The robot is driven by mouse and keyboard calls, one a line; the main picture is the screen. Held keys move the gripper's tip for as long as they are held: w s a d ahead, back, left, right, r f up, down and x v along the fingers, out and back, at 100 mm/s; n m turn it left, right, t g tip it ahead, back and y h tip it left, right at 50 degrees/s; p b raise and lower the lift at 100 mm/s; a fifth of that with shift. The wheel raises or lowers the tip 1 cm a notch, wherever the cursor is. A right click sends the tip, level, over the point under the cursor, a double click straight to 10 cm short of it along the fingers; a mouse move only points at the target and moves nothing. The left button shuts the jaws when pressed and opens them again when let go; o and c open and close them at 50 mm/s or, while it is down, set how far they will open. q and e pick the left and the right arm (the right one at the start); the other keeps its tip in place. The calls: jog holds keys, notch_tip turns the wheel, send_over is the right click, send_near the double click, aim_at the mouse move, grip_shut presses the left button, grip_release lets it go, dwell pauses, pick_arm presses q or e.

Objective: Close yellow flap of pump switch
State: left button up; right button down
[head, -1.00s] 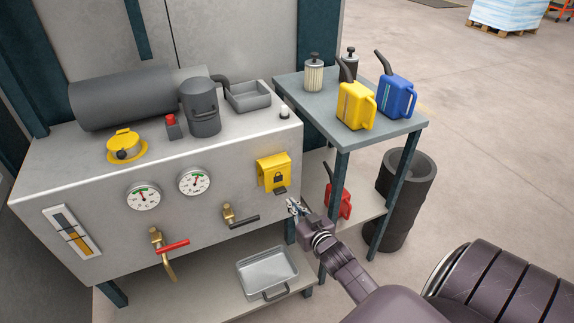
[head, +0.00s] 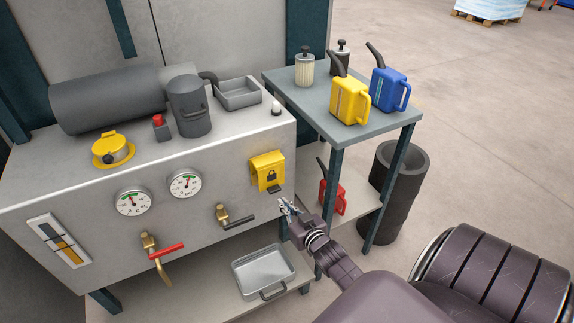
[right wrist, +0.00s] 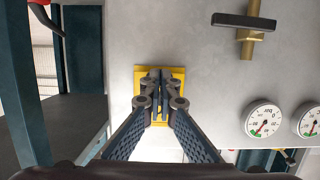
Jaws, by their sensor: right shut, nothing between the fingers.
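The yellow pump switch flap (head: 267,170) with a dark padlock mark is on the right end of the grey machine's front. It appears to cover the switch, with a small dark part below it; I cannot tell whether it is fully shut. My right gripper (head: 286,207) is shut and empty, just below and to the right of the flap. In the right wrist view, the fingers of my right gripper (right wrist: 161,78) are together in front of the yellow plate (right wrist: 139,82) and hide its middle. Contact cannot be told. My left gripper is not in view.
Two gauges (head: 185,184) and a black-handled valve (head: 223,214) are left of the flap. A red-handled valve (head: 150,243) is farther left. A side table (head: 300,95) with a yellow can (head: 347,100) and a blue can (head: 385,90) stands close on the right.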

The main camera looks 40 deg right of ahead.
jog(key=v, duration=1.2)
jog(key=shift+f, duration=0.1)
dwell(0.6)
jog(key=s+a+f+n+g+y, duration=0.15)
jog(key=s+a+f, duration=0.25)
jog(key=f, duration=0.6)
jog(key=s+a+f+g, duration=0.3)
jog(key=s+f, duration=0.2)
jog(key=f, duration=0.5)
jog(key=s+a+f+n+g+y, duration=0.1)
jog(key=s+a+f+g, duration=0.25)
jog(key=f, duration=0.65)
jog(key=s+a+f+n+g, duration=0.1)
jog(key=s+a+f+g, duration=0.1)
jog(key=s+f, duration=0.2)
jog(key=s+a+f+g, duration=0.2)
jog(key=s+f, duration=0.2)
jog(key=s, duration=0.6)
jog(key=s+a+f+n+g+y, duration=0.1)
jog(key=s+f, duration=0.3)
jog(key=s, duration=0.4)
jog(key=shift+a+n+g+p, duration=0.35)
jog(key=shift+a+g, duration=0.05)
jog(key=shift+a, duration=0.1)
